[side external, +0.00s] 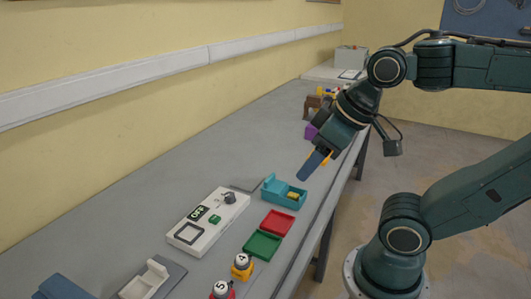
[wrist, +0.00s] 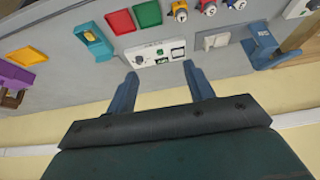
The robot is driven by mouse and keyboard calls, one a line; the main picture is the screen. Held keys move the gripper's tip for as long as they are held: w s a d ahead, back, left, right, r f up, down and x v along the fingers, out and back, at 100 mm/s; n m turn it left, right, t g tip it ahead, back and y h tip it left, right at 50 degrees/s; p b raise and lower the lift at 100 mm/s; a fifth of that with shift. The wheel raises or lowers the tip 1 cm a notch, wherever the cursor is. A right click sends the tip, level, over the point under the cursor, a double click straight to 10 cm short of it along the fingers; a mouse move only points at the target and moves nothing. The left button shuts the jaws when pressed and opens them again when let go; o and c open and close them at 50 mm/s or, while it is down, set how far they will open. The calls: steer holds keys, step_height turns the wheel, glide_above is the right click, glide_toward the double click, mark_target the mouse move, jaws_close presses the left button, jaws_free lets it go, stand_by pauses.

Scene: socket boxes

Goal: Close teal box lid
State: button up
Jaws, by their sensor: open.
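The teal box (side external: 283,192) sits on the grey bench with its lid (side external: 268,181) raised at its left side. A yellow piece (side external: 293,195) shows inside the box. The teal box also shows in the wrist view (wrist: 97,46), at the upper left, outside the span of my fingers. My gripper (side external: 312,166) is in the air above and to the right of the box in the side view, apart from it. In the wrist view my gripper (wrist: 161,82) has its two blue fingers spread, with nothing held between them.
A red tray (side external: 277,223) and a green tray (side external: 263,245) lie in front. A purple object (side external: 310,131) stands behind. The bench's right edge is close to the box.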

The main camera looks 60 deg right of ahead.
steer(key=shift+w+r, duration=0.1)
steer(key=c, duration=0.7)
steer(key=shift+w+d+r, duration=0.15)
steer(key=shift+w, duration=0.1)
jaws_close()
steer(key=w+d+r+g+h, duration=0.1)
steer(key=w+d+g, duration=0.1)
steer(key=w+d, duration=0.6)
steer(key=w+d+g, duration=0.3)
steer(key=w, duration=0.8)
steer(key=w+d+f+g, duration=0.1)
steer(key=w+d+f, duration=0.4)
steer(key=f, duration=0.3)
steer(key=w+d+f+g+y, duration=0.1)
steer(key=w+d+f+g, duration=0.1)
steer(key=w+d+f, duration=0.3)
step_height(320, 180, down, 3)
steer(key=d, duration=0.2)
steer(key=shift+w+d, duration=0.35)
steer(key=shift+d, duration=0.05)
